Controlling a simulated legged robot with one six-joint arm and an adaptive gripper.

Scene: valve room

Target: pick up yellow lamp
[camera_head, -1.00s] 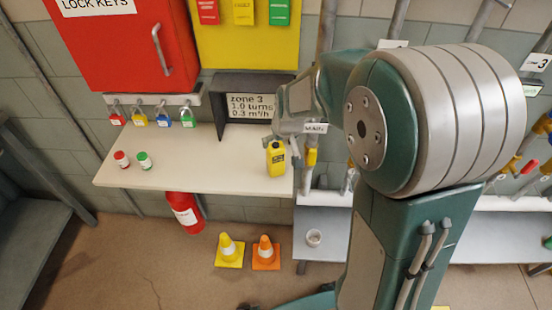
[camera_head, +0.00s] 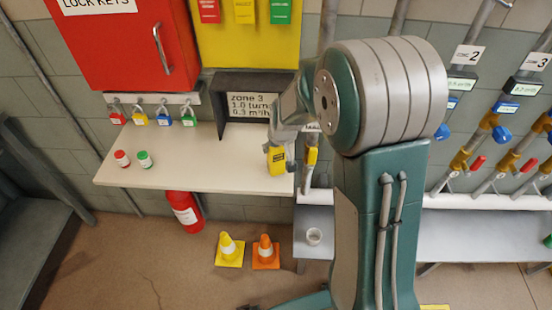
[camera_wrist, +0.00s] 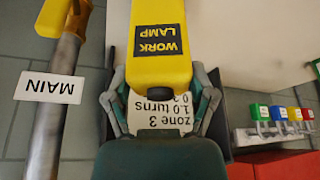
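The yellow lamp (camera_head: 277,161) stands upright at the right end of the white shelf (camera_head: 200,172). In the wrist view its yellow body (camera_wrist: 160,75) fills the upper middle, with a black "WORK LAMP" label. My gripper (camera_head: 275,147) is at the lamp's top, covering part of it in the head view. In the wrist view my gripper (camera_wrist: 160,72) has its fingers spread, one on each side of the lamp. The fingertips are very close to its sides; whether they touch cannot be made out.
A grey sign box (camera_head: 247,105) reading "zone 3" stands behind the lamp. A pipe with a yellow handle (camera_head: 311,156) and a MAIN label rises just right. Red and green small containers (camera_head: 133,159) sit at the shelf's left; padlocks (camera_head: 152,116) hang behind. The shelf's middle is clear.

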